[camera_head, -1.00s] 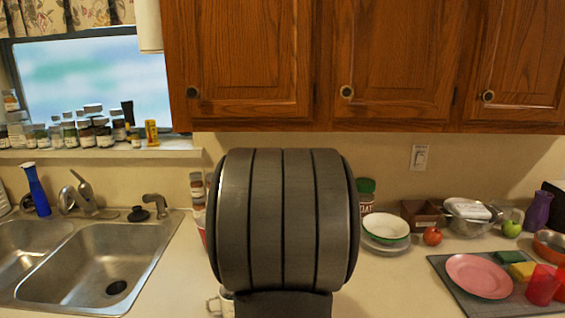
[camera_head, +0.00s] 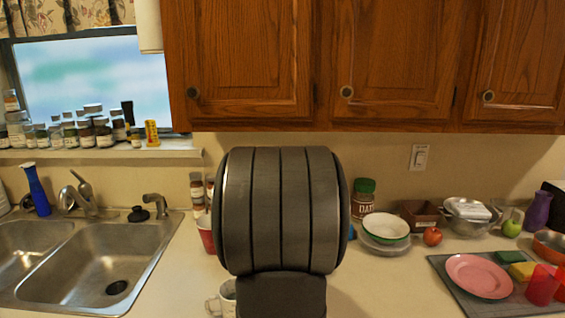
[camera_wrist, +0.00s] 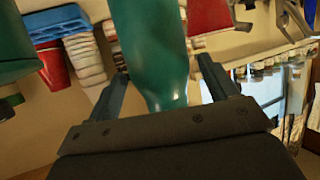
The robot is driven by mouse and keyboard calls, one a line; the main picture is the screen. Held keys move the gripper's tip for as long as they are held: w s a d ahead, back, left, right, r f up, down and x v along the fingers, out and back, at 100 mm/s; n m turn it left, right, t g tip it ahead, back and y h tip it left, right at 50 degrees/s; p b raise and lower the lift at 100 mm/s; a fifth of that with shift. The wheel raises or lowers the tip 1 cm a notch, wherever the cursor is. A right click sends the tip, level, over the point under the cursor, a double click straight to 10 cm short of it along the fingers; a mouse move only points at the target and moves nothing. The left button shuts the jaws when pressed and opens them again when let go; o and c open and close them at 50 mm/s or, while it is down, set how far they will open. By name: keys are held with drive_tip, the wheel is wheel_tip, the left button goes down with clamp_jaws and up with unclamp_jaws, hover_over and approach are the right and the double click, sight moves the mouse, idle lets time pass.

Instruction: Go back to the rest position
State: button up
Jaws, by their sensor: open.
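My gripper (camera_wrist: 162,67) is open in the wrist view, its two dark fingers spread apart. A teal, bottle-like object (camera_wrist: 152,45) shows between the fingers, with a gap on each side. Whether it stands between them or beyond the tips I cannot tell. In the head view my dark arm link fills the middle and hides the gripper and the counter behind it.
A red cup (camera_head: 206,233) and a white mug (camera_head: 224,300) stand left of my arm. The sink (camera_head: 95,262) is farther left.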

drive_tip(key=x, duration=0.4)
wheel_tip(320, 180, up, 10)
drive_tip(key=w+d+r+m+h, duration=0.15)
drive_tip(key=d+r, duration=0.35)
drive_tip(key=d, duration=0.5)
drive_tip(key=s+d+f+m+h, duration=0.1)
drive_tip(key=s+d, duration=0.3)
drive_tip(key=d, duration=0.5)
drive_tip(key=s+d+f+m+h, duration=0.1)
drive_tip(key=s+d+m+h, duration=0.3)
drive_tip(key=d, duration=0.5)
drive_tip(key=s+d+f+m+h, duration=0.1)
drive_tip(key=s+d+m+h, duration=0.1)
drive_tip(key=d, duration=0.7)
drive_tip(key=shift+s+h, duration=0.75)
drive_tip(key=shift+s, duration=0.15)
drive_tip(key=shift+d+m, duration=0.15)
drive_tip(key=shift+m, duration=0.1)
